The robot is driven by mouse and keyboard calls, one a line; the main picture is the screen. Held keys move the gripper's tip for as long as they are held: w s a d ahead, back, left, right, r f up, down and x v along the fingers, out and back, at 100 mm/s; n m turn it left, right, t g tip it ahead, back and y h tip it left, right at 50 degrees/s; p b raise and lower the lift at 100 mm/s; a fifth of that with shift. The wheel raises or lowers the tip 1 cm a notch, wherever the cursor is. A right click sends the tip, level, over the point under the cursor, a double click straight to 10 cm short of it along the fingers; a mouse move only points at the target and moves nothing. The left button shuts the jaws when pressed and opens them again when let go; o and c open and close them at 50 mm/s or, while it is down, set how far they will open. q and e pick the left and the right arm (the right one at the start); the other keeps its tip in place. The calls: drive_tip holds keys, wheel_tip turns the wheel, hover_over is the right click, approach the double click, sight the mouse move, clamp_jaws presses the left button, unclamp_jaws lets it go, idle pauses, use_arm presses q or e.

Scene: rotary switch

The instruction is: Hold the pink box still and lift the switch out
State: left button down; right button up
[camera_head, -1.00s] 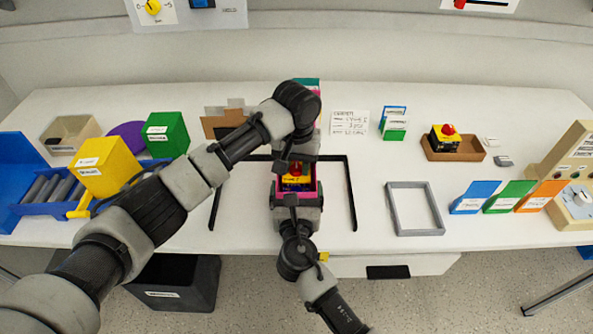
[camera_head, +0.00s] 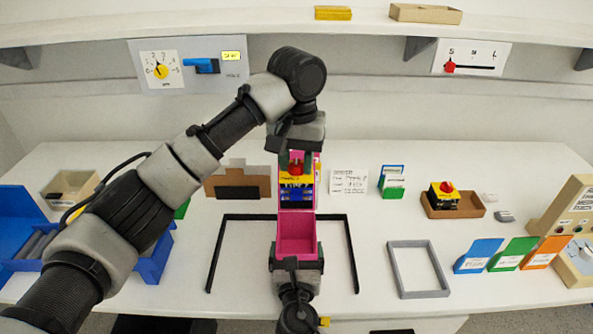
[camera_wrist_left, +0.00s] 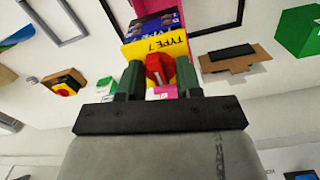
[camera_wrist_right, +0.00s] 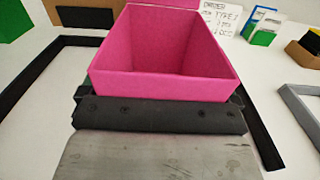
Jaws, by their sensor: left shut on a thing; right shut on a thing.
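The switch (camera_head: 297,192), with a yellow top, a dark blue body and a red knob, hangs above the far part of the pink box (camera_head: 297,246). My left gripper (camera_head: 297,155) is shut on its red knob; in the left wrist view the fingers (camera_wrist_left: 157,78) sit on either side of the knob, beside the yellow "TYPE 7" plate. My right gripper (camera_head: 297,264) is shut on the near wall of the pink box, which stands on the table. In the right wrist view the box (camera_wrist_right: 165,85) looks empty inside; its fingertips are hidden there.
A black frame (camera_head: 352,255) lies around the box. A grey frame (camera_head: 418,270) lies to the right. Another red-knobbed switch (camera_head: 444,195) sits in a brown tray (camera_head: 470,207). Blue, green and orange holders stand at right. The shelf with gauges is behind my left arm.

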drive_tip(key=o, duration=0.6)
